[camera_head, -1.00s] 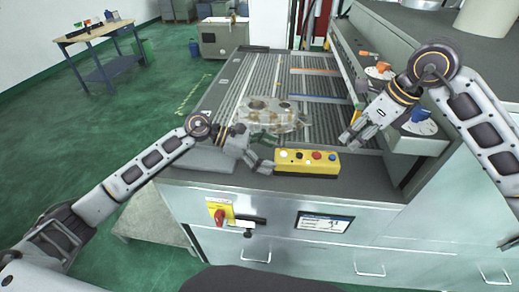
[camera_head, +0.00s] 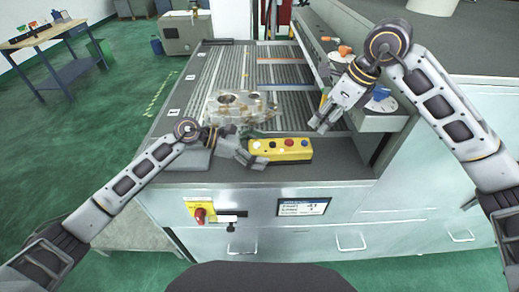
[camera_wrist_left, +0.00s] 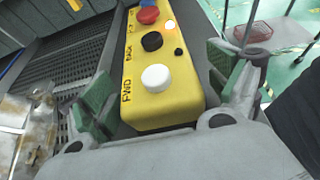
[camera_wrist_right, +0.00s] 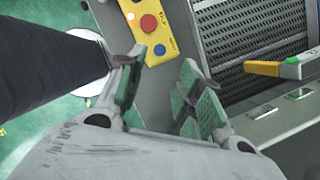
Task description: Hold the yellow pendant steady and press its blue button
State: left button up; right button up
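The yellow pendant (camera_head: 280,158) lies on the grey front ledge of the machine. Its blue button (camera_head: 305,143) is at the right end, beside a red one; it also shows in the right wrist view (camera_wrist_right: 160,49). My left gripper (camera_head: 256,156) is at the pendant's left end. In the left wrist view its open fingers (camera_wrist_left: 170,92) straddle the end with the white button (camera_wrist_left: 155,78), with a gap visible on the right side. My right gripper (camera_head: 318,124) is open and empty, above and behind the blue-button end. In the right wrist view the pendant lies beyond its fingers (camera_wrist_right: 162,95).
A metal casting (camera_head: 240,106) sits on the slatted bed just behind the pendant. A side shelf with round dials and orange and blue handles (camera_head: 380,94) is close to my right gripper. A red switch (camera_head: 200,215) and a display (camera_head: 303,207) are on the machine's front.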

pick_arm(q)
jog(key=c, duration=1.2)
jog(key=shift+c, duration=0.6)
pick_arm(e)
jog(key=shift+c, duration=0.5)
grip_shut()
